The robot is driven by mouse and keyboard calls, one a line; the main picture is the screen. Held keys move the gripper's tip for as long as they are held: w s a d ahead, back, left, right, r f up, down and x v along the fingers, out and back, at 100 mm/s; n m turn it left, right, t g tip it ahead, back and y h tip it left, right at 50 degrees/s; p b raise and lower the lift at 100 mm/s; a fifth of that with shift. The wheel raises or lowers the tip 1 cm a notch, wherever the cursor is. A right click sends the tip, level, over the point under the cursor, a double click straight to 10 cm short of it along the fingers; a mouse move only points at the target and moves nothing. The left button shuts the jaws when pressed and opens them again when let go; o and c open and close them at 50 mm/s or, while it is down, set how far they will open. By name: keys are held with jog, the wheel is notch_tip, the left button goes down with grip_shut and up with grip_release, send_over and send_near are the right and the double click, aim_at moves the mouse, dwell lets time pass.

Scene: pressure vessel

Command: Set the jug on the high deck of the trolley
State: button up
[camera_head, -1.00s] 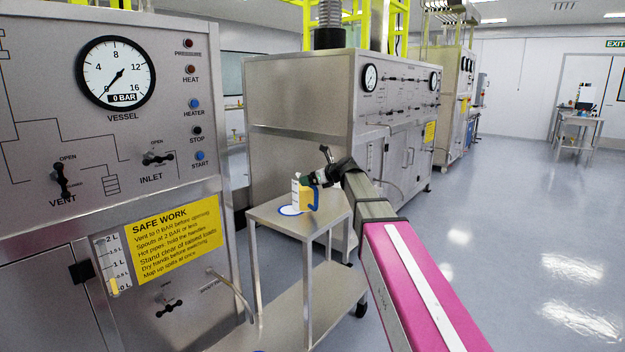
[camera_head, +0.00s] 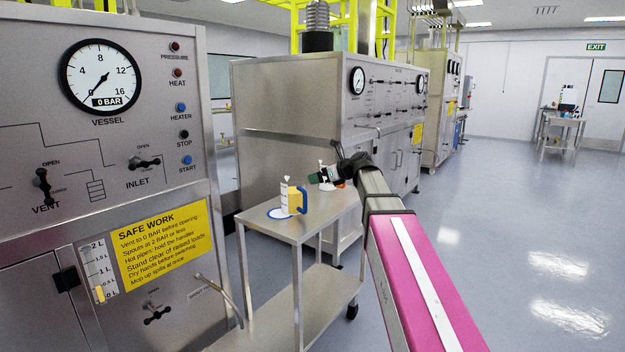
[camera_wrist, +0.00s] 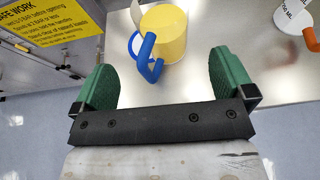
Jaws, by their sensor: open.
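Nothing is between the green finger pads.
A second white vessel (camera_wrist: 296,22) stands on the deck to the right, partly cut off; it shows behind my gripper in the head view (camera_head: 325,170). The trolley's low deck (camera_head: 300,300) looks bare. The vessel panel (camera_head: 110,130) is close on the left. Open floor (camera_head: 500,230) lies to the right.

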jog(key=s+d+f+n+h, duration=0.1)
jog(key=s+f+n, duration=0.1)
jog(key=f, duration=0.3)
jog(key=s+d+f+n+g+h, duration=0.1)
jog(key=s+f+n, duration=0.1)
jog(key=f, duration=0.3)
jog(key=s+f+n+g+h, duration=0.1)
jog(key=s+f+n, duration=0.1)
jog(key=f, duration=0.3)
jog(key=shift+s+d+n, duration=0.35)
jog(key=shift+d+n, duration=0.05)
jog(key=s+d+f+n+g+h, duration=0.3)
jog(key=s+d+f+n+h, duration=0.1)
jog(key=s+f+n, duration=0.5)
jog(key=s+d+f+n+g+h, duration=0.3)
jog(key=s+f+n, duration=0.6)
jog(key=s+f, duration=0.4)
notch_tip(320, 180, down, 4)
jog(key=shift+s+d+r+n+h, duration=0.15)
jog(key=shift+d+n+h, duration=0.25)
jog(key=shift+d, duration=0.45)
